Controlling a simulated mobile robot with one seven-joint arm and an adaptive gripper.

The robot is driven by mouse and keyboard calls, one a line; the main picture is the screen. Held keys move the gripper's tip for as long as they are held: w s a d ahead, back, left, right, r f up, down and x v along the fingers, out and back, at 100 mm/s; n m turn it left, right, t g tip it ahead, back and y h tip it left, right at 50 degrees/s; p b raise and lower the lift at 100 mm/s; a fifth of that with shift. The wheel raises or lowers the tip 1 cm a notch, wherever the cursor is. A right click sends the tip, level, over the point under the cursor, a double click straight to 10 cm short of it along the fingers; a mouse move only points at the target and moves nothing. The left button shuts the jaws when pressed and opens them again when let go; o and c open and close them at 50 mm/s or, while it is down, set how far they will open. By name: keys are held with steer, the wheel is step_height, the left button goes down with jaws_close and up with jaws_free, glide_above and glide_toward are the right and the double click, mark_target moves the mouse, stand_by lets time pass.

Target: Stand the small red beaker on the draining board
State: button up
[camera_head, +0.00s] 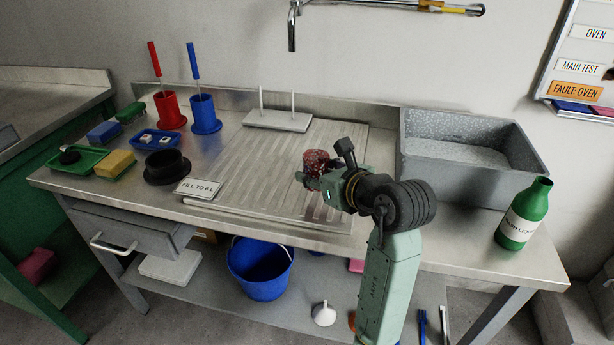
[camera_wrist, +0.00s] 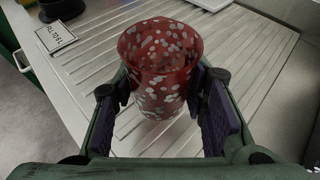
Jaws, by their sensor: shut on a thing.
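The small red beaker (camera_wrist: 160,65) is red with pale speckles and stands open end up between the pads of my gripper (camera_wrist: 165,110) in the wrist view. My gripper is shut on it. In the head view the beaker (camera_head: 315,162) is at the tip of my gripper (camera_head: 311,181), over the right half of the draining board (camera_head: 240,185). The draining board is ribbed metal. I cannot tell whether the beaker's base touches the board, as my gripper hides part of it.
A white two-peg rack (camera_head: 278,122) stands at the board's back. A grey sink (camera_head: 405,160) and green bottle (camera_head: 524,212) are at right. Red (camera_head: 169,110) and blue (camera_head: 205,114) brush holders, a black pot (camera_head: 167,167) and a sign (camera_head: 199,189) are at left. The board's middle is clear.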

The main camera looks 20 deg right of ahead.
steer(key=shift+w+a, duration=0.3)
steer(key=shift+w, duration=0.35)
steer(key=shift+w+a, duration=0.35)
steer(key=shift+w, duration=0.15)
step_height(320, 180, down, 3)
steer(key=shift+d+r+p, duration=0.1)
steer(key=shift+r+p, duration=0.05)
steer(key=shift+p, duration=0.3)
steer(key=shift+f, duration=0.55)
steer(key=shift+s+f, duration=0.1)
steer(key=shift+f, duration=0.1)
steer(key=o, duration=1.3)
steer(key=shift+r, duration=0.1)
